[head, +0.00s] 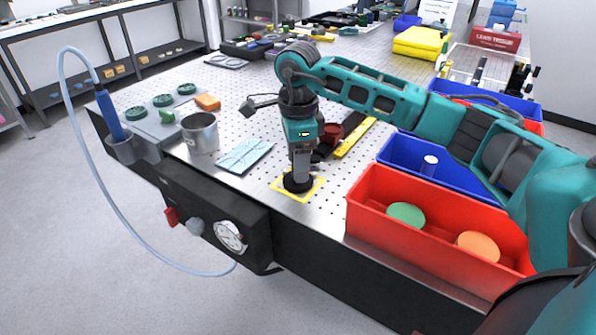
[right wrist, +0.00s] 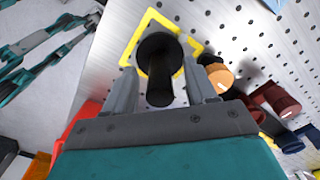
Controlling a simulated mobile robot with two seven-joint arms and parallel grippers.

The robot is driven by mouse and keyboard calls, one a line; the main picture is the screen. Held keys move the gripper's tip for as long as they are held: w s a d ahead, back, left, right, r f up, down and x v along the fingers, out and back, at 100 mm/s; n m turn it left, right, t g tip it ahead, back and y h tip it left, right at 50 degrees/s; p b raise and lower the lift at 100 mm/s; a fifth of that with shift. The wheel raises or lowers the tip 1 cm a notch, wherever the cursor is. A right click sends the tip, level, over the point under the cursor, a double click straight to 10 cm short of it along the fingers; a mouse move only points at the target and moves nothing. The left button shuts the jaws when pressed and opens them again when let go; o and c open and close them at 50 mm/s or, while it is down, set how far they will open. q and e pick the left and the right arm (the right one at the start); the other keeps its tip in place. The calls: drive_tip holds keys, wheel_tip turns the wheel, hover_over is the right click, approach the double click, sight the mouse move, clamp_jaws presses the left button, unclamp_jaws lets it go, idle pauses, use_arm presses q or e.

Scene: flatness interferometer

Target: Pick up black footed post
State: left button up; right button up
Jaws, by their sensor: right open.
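The black footed post (right wrist: 160,85) stands between the two fingers of my right gripper (right wrist: 159,68) in the right wrist view, its round foot away from the palm. The fingers are apart, with a gap on each side of the post. In the head view my right gripper (head: 300,172) points down over the post, whose dark round foot (head: 297,184) shows below the fingers. The foot rests inside a yellow square outline (head: 316,188) on the perforated table. The post's upper part is hidden by the gripper in the head view. My left gripper is not in view.
A red bin (head: 370,210) with green and orange discs stands to the right, a blue bin (head: 395,150) behind it. A blue-white packet (head: 244,155) and a metal cup (head: 200,133) lie to the left. A dark red part (head: 332,133) and yellow bar (head: 356,137) are close behind.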

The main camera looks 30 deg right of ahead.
drive_tip(key=shift+f, duration=0.35)
drive_tip(key=shift+c, duration=0.4)
clamp_jaws()
